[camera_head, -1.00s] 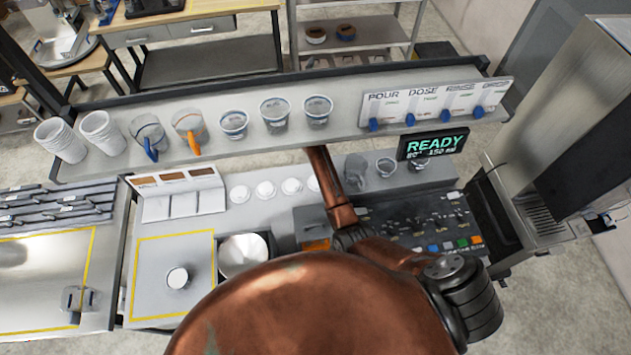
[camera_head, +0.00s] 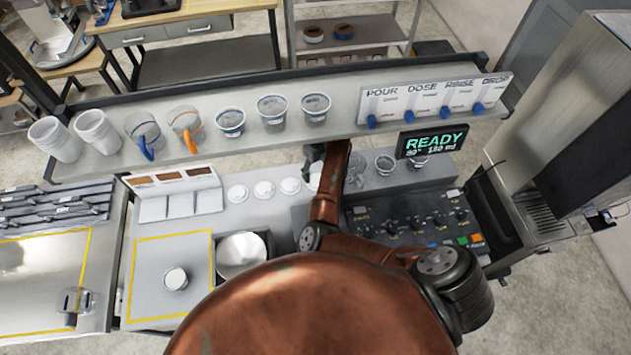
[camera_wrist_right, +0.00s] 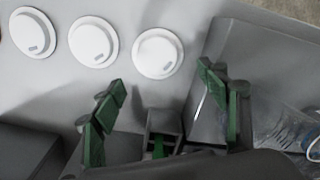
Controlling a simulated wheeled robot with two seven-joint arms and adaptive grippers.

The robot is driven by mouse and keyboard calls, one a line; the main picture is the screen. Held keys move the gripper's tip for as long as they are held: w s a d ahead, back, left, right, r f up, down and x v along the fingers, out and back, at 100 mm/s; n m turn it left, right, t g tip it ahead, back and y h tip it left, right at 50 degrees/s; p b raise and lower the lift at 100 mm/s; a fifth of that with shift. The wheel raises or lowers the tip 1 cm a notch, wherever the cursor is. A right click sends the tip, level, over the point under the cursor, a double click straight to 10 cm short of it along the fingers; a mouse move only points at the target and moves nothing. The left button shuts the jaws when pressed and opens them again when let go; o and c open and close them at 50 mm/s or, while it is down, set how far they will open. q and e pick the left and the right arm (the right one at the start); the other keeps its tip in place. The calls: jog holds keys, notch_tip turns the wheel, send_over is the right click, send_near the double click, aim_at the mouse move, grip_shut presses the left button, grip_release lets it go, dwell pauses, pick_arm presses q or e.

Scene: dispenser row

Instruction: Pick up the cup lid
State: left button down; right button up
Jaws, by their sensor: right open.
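White round cup lids lie in a row on the counter, including a left one (camera_head: 238,193), a middle one (camera_head: 264,190) and a right one (camera_head: 290,186). The right wrist view shows three lids, at left (camera_wrist_right: 32,32), middle (camera_wrist_right: 93,42) and right (camera_wrist_right: 158,53). My right gripper (camera_wrist_right: 163,88) is open and empty, its green-padded fingers apart. In that view the rightmost lid appears just beyond the gap between the fingertips. In the head view my copper arm largely hides the right gripper (camera_head: 310,164). My left gripper is out of view.
A shelf (camera_head: 340,90) with cups and pitchers runs above the counter. A control panel (camera_head: 410,222) and clear cups (camera_head: 384,163) stand right of my arm. A sorting box (camera_head: 180,204) is left of the lids.

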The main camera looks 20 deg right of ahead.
notch_tip(320, 180, down, 5)
jog(key=shift+a+f+p, duration=0.1)
jog(key=shift+f+p, duration=0.05)
jog(key=shift+p, duration=0.75)
jog(key=shift+f, duration=0.45)
jog(key=shift+c, duration=0.2)
jog(key=c, duration=0.8)
